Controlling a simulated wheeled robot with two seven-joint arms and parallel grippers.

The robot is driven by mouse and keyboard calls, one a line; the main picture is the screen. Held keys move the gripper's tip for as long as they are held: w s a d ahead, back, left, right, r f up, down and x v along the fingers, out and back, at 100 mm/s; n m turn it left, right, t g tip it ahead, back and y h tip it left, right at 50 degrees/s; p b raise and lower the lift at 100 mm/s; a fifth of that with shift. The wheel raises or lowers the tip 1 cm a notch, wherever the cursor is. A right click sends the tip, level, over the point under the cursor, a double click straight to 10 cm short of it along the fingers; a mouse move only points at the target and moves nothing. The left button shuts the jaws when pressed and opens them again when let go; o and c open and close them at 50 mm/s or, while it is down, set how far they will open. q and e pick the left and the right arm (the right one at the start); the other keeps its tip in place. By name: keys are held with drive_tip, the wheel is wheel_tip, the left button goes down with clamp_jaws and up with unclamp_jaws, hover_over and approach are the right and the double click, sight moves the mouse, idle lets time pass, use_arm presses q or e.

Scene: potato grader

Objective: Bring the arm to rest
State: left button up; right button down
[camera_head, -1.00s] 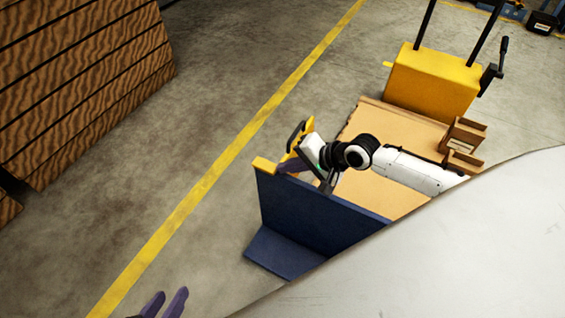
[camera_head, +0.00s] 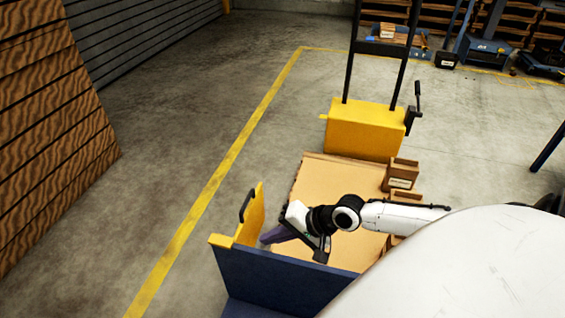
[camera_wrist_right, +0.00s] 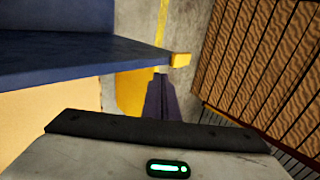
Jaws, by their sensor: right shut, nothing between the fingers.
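My right arm reaches in from the right in the head view, white with black joints, over a tan board. My right gripper (camera_head: 272,236) has dark purple fingers and is shut and empty, just behind the blue panel and close to the yellow end plate. In the right wrist view its purple fingers (camera_wrist_right: 161,99) lie together with nothing between them, in front of the yellow plate (camera_wrist_right: 132,92). Whether the fingers touch the plate I cannot tell. My left gripper does not show in the head view now.
The blue panel (camera_head: 285,280) stands in front of the tan board (camera_head: 330,178). A yellow block (camera_head: 362,130) with black posts stands behind it, and small brown boxes (camera_head: 402,174) sit at the right. A stack of wooden slats (camera_head: 50,130) is at left. The floor (camera_head: 190,110) between is clear.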

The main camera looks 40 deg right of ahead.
use_arm(q)
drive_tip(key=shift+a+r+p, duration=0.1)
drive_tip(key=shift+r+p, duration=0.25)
drive_tip(key=shift+p, duration=0.2)
use_arm(e)
drive_tip(key=v, duration=0.4)
drive_tip(key=shift+f, duration=0.1)
